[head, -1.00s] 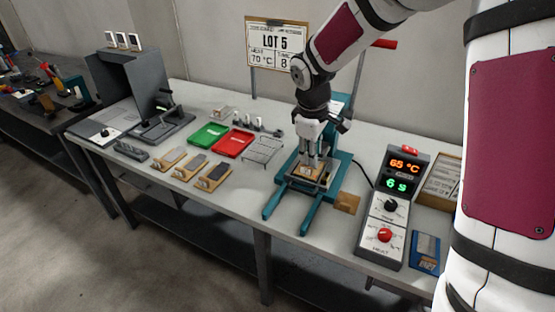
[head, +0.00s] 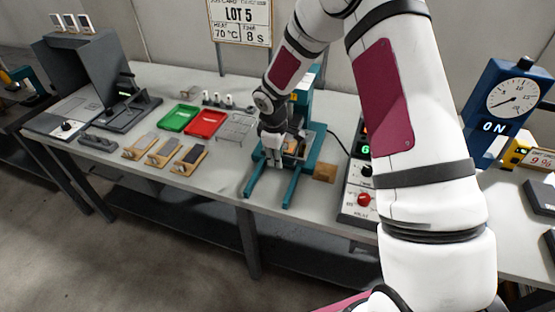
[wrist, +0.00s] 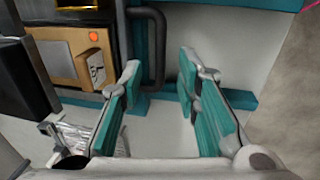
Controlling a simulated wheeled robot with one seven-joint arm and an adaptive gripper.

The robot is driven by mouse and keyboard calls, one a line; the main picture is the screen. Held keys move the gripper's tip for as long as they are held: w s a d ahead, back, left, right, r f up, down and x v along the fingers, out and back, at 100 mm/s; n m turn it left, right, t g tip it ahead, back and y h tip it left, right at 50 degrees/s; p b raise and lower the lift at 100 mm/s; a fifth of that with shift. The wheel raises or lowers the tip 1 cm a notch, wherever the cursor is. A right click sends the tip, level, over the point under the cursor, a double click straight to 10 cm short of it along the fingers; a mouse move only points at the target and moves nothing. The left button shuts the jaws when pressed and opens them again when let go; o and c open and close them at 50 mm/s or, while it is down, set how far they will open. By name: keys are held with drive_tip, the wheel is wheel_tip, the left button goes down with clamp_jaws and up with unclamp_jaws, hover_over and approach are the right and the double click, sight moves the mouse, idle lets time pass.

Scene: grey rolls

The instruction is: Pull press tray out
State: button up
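The teal press (head: 301,105) stands on the bench, with two teal rails reaching toward the front edge. Its tray area, with a wooden block (head: 292,146), is partly hidden behind my gripper (head: 272,160). In the wrist view the wooden block (wrist: 92,66) has a white tag and an orange spot beside it. A dark bent handle (wrist: 158,45) shows beside the block. My gripper (wrist: 158,63) is open, with its fingers well apart and nothing between the pads. The handle lies beyond the fingertips, toward the left finger; I cannot tell whether they touch.
The control box (head: 361,190) stands right of the press, partly hidden by my arm. Left are a wire rack (head: 235,127), a red tray (head: 206,123), a green tray (head: 178,118) and wooden holders (head: 188,157). A small brown pad (head: 325,172) lies beside the right rail.

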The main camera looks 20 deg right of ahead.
drive_tip(key=shift+w+d+f, duration=0.1)
drive_tip(key=shift+f, duration=0.55)
drive_tip(key=shift+w+d+f, duration=0.1)
drive_tip(key=shift+f, duration=0.5)
drive_tip(key=shift+c, duration=0.6)
clamp_jaws()
drive_tip(key=shift+a, duration=0.1)
drive_tip(key=s+a+p, duration=0.5)
drive_tip(key=s+a, duration=0.4)
drive_tip(key=s, duration=0.4)
drive_tip(key=shift+s+a, duration=0.2)
drive_tip(key=shift+a, duration=0.1)
drive_tip(key=shift+o, duration=0.6)
unclamp_jaws()
